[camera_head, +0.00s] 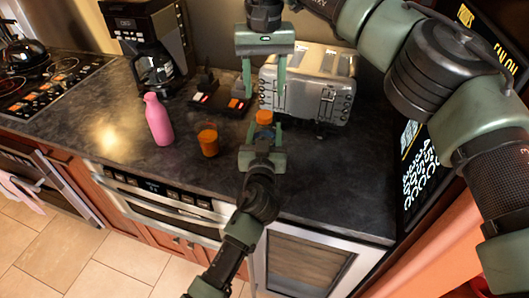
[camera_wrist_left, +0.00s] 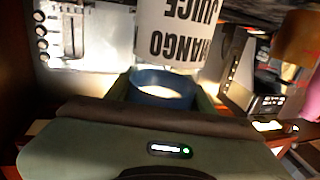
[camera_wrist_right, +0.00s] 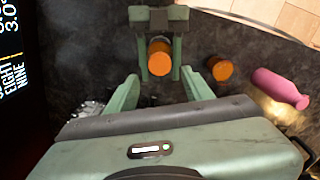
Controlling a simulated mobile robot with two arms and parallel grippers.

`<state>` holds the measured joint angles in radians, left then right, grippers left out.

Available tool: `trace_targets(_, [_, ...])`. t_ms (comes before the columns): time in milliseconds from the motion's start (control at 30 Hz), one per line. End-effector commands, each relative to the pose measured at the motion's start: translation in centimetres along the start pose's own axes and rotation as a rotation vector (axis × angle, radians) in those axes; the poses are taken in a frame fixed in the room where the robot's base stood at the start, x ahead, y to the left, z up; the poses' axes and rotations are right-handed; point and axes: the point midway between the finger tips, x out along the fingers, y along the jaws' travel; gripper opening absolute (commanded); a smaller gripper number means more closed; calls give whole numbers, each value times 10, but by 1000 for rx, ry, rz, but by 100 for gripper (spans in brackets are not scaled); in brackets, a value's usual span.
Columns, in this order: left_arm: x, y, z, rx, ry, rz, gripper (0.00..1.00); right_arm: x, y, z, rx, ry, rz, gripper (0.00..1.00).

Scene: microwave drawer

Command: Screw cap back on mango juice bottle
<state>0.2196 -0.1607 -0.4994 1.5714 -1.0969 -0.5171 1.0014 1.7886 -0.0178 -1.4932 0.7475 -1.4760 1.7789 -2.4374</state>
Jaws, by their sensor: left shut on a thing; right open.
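The mango juice bottle shows in the left wrist view as a white label (camera_wrist_left: 182,32) reading MANGO JUICE, upside down in the picture, with a blue part (camera_wrist_left: 165,88) between my left fingers. An orange round top (camera_head: 264,117) shows between my left gripper's fingers in the head view and from above in the right wrist view (camera_wrist_right: 160,58). I cannot tell if it is the cap. My left gripper (camera_head: 264,134) is shut on the bottle. My right gripper (camera_head: 264,94) points down, open and empty, above and apart from the orange top. The bottle's base is hidden.
A silver toaster (camera_head: 310,88) stands close right of the grippers. An orange jar (camera_head: 208,143) and a pink bottle (camera_head: 159,120) stand to the left. A coffee maker (camera_head: 152,45) and stove (camera_head: 45,85) lie farther left.

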Motion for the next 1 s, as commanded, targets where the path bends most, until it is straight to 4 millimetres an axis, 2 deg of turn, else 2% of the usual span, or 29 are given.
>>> trace_targets(200, [0, 0, 1, 0, -1, 0, 0, 37, 0, 1, 0, -4, 0, 51])
trace_targets(400, [0, 0, 1, 0, -1, 0, 0, 59, 1, 0, 2, -2, 0, 51])
trace_targets(800, [0, 0, 1, 0, -1, 0, 0, 66, 1, 0, 2, -2, 0, 51])
trace_targets(867, [0, 0, 1, 0, -1, 0, 0, 66, 1, 0, 2, -2, 0, 38])
trace_targets(1000, [0, 0, 1, 0, -1, 0, 0, 66, 1, 0, 2, -1, 0, 0])
